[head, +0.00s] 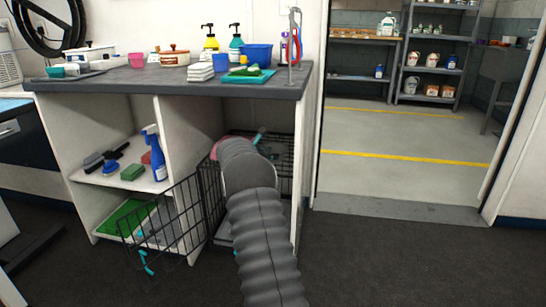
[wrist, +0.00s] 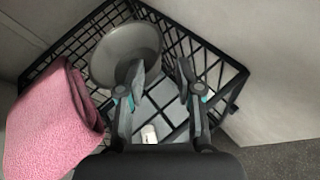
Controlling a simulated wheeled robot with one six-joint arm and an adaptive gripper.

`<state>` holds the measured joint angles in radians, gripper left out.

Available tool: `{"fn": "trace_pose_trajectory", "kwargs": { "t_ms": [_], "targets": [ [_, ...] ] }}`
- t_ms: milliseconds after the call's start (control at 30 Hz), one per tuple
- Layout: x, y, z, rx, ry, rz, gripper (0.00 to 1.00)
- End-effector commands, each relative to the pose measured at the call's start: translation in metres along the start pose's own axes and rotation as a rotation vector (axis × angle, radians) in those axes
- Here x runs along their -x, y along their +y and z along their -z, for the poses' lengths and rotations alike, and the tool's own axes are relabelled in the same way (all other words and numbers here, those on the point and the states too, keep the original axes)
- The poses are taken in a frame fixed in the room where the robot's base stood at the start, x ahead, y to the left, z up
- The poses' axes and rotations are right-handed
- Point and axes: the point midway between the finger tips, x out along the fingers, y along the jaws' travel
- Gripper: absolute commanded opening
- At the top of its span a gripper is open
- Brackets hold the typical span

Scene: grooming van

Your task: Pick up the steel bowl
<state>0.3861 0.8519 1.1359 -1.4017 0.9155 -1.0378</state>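The steel bowl (wrist: 115,45) is a round grey bowl in the upper middle of the wrist view. It is at the black wire basket (wrist: 215,58), tilted so that its inside shows. My gripper (wrist: 164,72) is open. Its left fingertip overlaps the bowl's lower right edge, and its right fingertip is apart to the right of the bowl. I cannot tell whether the left finger touches the bowl. In the head view my arm hides the bowl and my gripper at the basket (head: 284,170).
A pink towel (wrist: 52,125) hangs at the left of the basket, close to my gripper. A small white object (wrist: 149,134) lies below my fingers. The counter (head: 130,82) above holds bottles and tubs. The doorway floor (head: 400,150) is clear.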

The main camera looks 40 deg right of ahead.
Motion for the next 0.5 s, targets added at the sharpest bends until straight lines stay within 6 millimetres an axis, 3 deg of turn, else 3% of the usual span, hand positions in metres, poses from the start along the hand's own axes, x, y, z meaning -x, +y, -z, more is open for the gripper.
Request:
{"fn": "trace_pose_trajectory", "kwargs": {
  "t_ms": [333, 500],
  "targets": [
    [-0.028, 0.0, 0.0, -0.002, 0.0, 0.0, 0.35],
    [-0.053, -0.001, 0.001, -0.001, 0.001, 0.0, 0.35]
  ]
}}
